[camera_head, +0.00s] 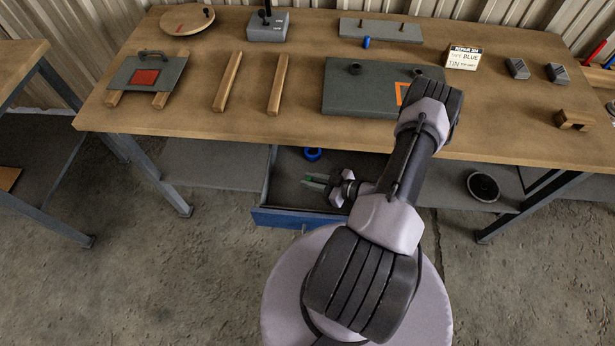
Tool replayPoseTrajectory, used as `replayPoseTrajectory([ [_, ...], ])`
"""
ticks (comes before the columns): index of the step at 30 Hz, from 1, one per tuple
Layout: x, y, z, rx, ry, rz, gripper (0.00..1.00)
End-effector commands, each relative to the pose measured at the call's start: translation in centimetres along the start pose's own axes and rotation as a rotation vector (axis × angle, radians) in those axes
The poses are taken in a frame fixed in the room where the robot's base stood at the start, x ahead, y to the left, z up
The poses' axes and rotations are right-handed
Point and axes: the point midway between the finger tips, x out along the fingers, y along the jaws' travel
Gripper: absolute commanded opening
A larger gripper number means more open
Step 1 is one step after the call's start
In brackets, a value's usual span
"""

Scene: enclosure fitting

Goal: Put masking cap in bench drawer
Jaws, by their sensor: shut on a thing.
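My gripper (315,183) is over the open blue-fronted bench drawer (285,217), pointing left.
A blue ring (313,154) lies in the drawer's back. The wooden bench top (220,125) overhangs the drawer. A grey panel (345,95), two wooden bars, a small blue piece (366,42) and a lettered card box (463,58) are on it. A dark round dish (482,186) sits on the lower shelf.

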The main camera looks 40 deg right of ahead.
Motion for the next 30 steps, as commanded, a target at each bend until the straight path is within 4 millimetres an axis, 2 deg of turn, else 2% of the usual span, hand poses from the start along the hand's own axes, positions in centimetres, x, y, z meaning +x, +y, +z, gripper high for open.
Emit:
replayPoseTrajectory([
  [1,0.3,0.0,0.8,0.0,0.0,0.0,0.0],
  [3,0.6,0.1,1.0,-0.001,0.0,-0.001,0.0],
  [5,1.1,0.4,0.9,-0.004,0.0,-0.002,0.0],
  [10,3.9,2.3,-0.2,-0.007,0.001,-0.004,0.0],
  [12,4.1,2.2,1.1,0.0,0.0,-0.001,0.0],
  [22,4.1,2.2,1.2,-0.001,0.0,-0.002,0.0],
  [23,4.1,2.2,1.1,-0.001,0.0,-0.002,0.24],
  [25,4.1,2.2,1.0,-0.001,0.0,-0.002,0.38],
  [30,4.0,2.2,1.0,-0.001,0.0,-0.002,0.4],
])
